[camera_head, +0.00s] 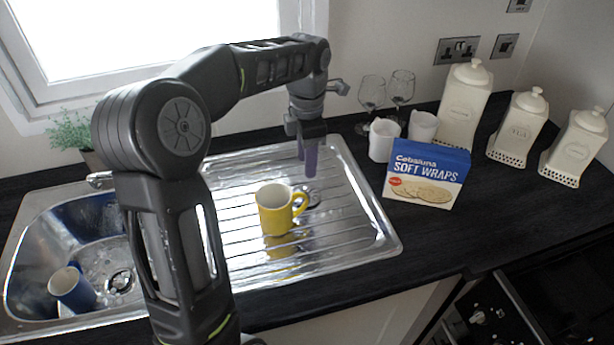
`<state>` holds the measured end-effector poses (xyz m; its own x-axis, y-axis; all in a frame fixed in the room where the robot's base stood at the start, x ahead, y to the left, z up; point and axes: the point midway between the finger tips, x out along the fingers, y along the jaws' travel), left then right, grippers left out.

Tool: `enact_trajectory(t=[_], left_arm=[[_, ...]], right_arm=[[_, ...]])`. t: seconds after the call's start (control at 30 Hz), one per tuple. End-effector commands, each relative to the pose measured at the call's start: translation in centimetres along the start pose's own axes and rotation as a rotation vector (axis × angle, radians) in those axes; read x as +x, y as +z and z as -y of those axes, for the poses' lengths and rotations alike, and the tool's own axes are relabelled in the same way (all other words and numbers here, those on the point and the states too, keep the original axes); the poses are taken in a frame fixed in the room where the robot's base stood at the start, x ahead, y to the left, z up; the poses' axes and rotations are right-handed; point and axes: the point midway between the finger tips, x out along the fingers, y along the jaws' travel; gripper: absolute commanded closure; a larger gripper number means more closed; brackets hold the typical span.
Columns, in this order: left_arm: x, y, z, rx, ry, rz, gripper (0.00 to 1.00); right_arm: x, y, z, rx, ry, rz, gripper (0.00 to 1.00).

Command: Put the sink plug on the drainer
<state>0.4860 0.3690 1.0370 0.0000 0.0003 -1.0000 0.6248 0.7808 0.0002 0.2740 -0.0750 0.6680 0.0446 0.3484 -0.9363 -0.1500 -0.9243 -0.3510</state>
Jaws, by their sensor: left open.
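A small round dark-and-metal piece that looks like the sink plug (313,197) lies on the ribbed steel drainer (352,242), just right of the yellow mug. My left gripper (310,172) points down over the drainer, open, with its purplish fingertips just above the plug. They seem apart from it, and I see nothing held. My right gripper is out of view.
A yellow mug (272,212) stands on the drainer close to my left gripper. A blue mug (72,290) lies tilted in the sink bowl (28,262). A soft wraps box (426,176), white cups (383,140), two glasses (402,86) and canisters (466,104) stand at the right.

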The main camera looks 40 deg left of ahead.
Motion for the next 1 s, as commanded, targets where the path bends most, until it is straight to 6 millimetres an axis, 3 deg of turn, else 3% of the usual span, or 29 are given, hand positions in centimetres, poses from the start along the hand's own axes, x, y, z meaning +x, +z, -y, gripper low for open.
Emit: enact_trajectory(t=[0.1,0.3,1.0], left_arm=[[-2.1,0.1,0.0,0.0,0.002,0.003,0.59],[-3.6,0.0,0.0,0.0,0.0,0.001,0.59],[-3.6,0.0,0.0,0.003,-0.001,0.001,0.59]], right_arm=[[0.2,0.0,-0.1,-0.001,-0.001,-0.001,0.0],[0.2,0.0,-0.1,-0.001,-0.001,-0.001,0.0],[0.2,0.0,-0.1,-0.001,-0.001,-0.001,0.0]])
